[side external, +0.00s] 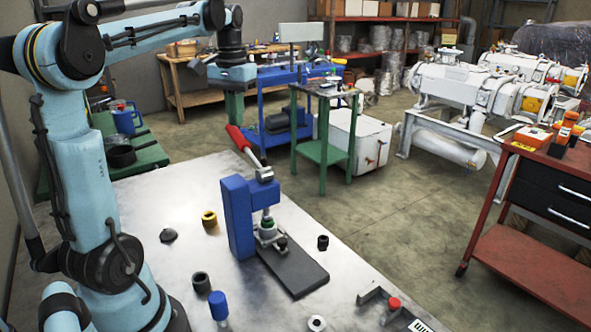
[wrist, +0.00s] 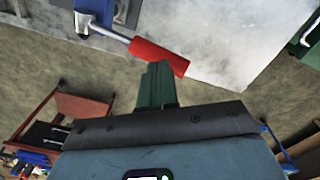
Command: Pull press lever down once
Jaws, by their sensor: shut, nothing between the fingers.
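The blue press (side external: 237,215) stands on the metal table with its dark base plate (side external: 295,268) toward the front right. Its lever has a red handle (side external: 239,138) that slants up and to the left from a grey pivot (side external: 264,174). My gripper (side external: 234,117) is shut and empty, its green fingers pointing down just above the red handle. In the wrist view the shut fingertips (wrist: 157,66) overlap the edge of the red handle (wrist: 160,56). I cannot tell whether they touch it. The press body (wrist: 125,12) is partly cut off there.
On the table (side external: 185,195) lie a yellow ring (side external: 209,218), a dark cylinder (side external: 201,282), a blue-handled tool (side external: 218,306) and a black piece (side external: 323,242). A clamp with a red knob (side external: 393,303) is at the front right. The air around the handle is clear.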

